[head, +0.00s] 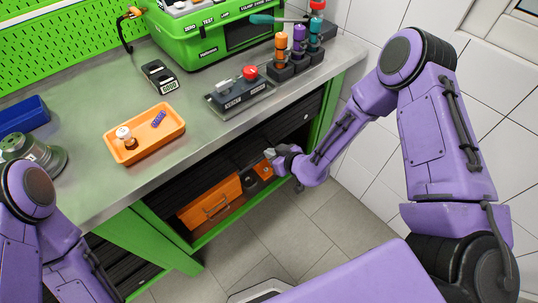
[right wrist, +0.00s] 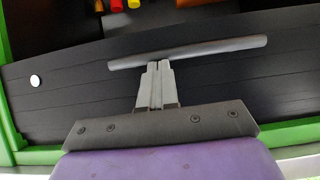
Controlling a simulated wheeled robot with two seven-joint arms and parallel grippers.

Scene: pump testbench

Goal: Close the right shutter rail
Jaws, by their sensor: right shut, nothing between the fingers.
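The right shutter (head: 300,118) is a black slatted panel under the workbench, framed in green. In the right wrist view the black slats (right wrist: 75,85) fill the middle, with a long grey bar handle (right wrist: 215,48) across them. My right gripper (head: 268,153) is in front of the shutter opening. In the right wrist view its fingers (right wrist: 157,64) are together and empty, with the tips at the bar's lower edge; I cannot tell whether they touch it. The opening left of the gripper shows an orange case (head: 210,202) inside. My left gripper is out of view; only its arm shows at lower left.
The steel worktop (head: 215,140) above holds an orange tray (head: 125,155), a black switch box (head: 238,92) with a red button, and a green case (head: 195,45). A green bench leg (head: 150,240) stands left of the opening. The tiled floor in front is clear.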

